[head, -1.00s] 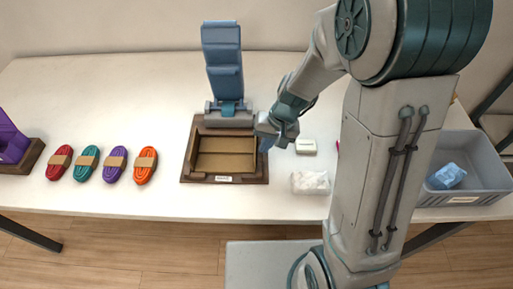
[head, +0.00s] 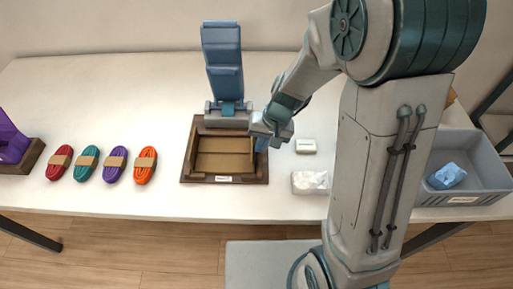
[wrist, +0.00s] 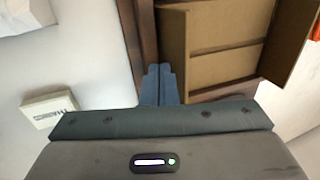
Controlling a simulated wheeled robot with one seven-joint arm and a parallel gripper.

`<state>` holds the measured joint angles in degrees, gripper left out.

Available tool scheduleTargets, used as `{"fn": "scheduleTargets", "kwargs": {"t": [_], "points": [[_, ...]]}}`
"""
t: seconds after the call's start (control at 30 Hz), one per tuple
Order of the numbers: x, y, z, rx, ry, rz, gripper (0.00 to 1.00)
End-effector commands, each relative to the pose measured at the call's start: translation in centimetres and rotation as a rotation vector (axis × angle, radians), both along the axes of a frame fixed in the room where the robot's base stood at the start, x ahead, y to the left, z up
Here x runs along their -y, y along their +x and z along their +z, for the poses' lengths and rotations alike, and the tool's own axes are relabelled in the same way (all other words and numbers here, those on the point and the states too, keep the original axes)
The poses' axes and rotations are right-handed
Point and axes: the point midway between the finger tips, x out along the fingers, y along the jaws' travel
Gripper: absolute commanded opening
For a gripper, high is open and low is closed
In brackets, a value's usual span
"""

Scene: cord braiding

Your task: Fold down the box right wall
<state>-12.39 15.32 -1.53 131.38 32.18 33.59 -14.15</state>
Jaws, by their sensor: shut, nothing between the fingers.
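The open cardboard box (head: 222,163) sits in a dark wooden frame (head: 188,166) near the middle of the table. In the wrist view the box's brown cardboard interior (wrist: 225,65) shows at the upper right, with one panel (wrist: 292,40) slanting along its right side. My gripper (head: 262,145) is low at the right side of the box. Its blue fingers (wrist: 159,84) are together and empty, beside the box edge and over the frame in the wrist view. The box's right wall is partly hidden by the fingers; I cannot tell its exact angle or whether they touch it.
A blue upright device (head: 224,65) stands behind the box. A small white block (head: 306,146) and a clear bag (head: 310,182) lie to the right. A grey bin (head: 490,178) is far right. Several cord bundles (head: 115,164) lie left, with clear table between.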

Motion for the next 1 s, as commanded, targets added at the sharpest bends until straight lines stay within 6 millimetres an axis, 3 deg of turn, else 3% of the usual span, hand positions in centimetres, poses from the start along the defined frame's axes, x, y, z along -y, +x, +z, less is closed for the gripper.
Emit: {"fn": "scheduleTargets", "kwargs": {"t": [1.0], "points": [[-2.1, 0.1, 0.1, 0.000, 0.000, 0.000, 0.00]]}}
